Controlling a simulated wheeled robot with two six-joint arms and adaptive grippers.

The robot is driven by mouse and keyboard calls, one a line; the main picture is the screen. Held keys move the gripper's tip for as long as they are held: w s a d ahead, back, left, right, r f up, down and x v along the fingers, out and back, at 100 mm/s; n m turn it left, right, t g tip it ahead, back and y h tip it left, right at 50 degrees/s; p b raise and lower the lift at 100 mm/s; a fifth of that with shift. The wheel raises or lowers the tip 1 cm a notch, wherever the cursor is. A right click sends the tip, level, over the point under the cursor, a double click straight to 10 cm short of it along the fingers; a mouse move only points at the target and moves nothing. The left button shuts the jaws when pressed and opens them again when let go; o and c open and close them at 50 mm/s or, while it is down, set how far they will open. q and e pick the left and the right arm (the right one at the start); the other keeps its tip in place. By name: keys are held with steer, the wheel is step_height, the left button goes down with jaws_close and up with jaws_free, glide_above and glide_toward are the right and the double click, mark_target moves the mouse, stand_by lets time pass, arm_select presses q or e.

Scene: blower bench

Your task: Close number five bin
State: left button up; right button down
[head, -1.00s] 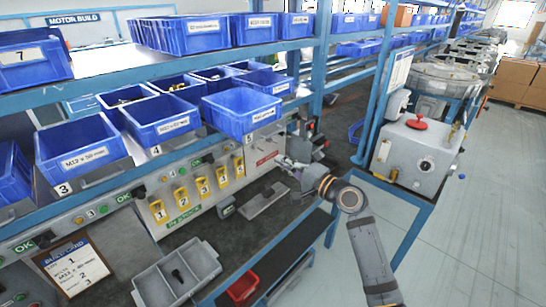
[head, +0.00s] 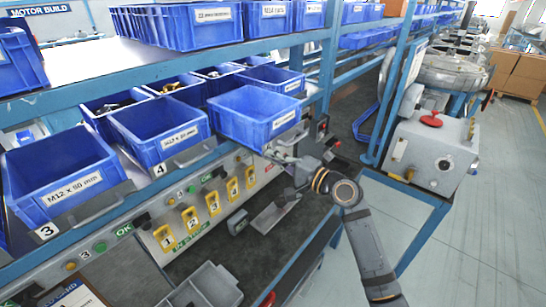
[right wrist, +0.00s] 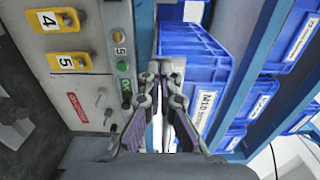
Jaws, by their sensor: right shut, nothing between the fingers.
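The number five bin (head: 240,120) is an open, empty-looking blue bin on the lower shelf, right of bin four (head: 160,135). It sticks out past the shelf's front edge. Its label is also partly visible in the right wrist view (right wrist: 207,110), and a "5" tag (right wrist: 119,50) shows on the panel there. My right gripper (head: 284,155) is shut and empty, just below and in front of the bin's label face. In the right wrist view, my fingertips (right wrist: 168,68) overlap the bin's near edge; I cannot tell whether they touch. My left gripper is not in view.
Bin three (head: 60,175) stands at the left of the same row. Yellow numbered tags (head: 213,201) line the panel below. A blue shelf post (head: 327,75) stands right of the bin, and a grey machine (head: 430,150) is at the right.

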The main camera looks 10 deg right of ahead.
mark_target(245, 143)
steer(key=b+x, duration=0.2)
steer(key=x, duration=0.9)
steer(key=shift+w+a+r, duration=0.1)
steer(key=shift+w+a, duration=0.05)
steer(key=shift+w, duration=0.05)
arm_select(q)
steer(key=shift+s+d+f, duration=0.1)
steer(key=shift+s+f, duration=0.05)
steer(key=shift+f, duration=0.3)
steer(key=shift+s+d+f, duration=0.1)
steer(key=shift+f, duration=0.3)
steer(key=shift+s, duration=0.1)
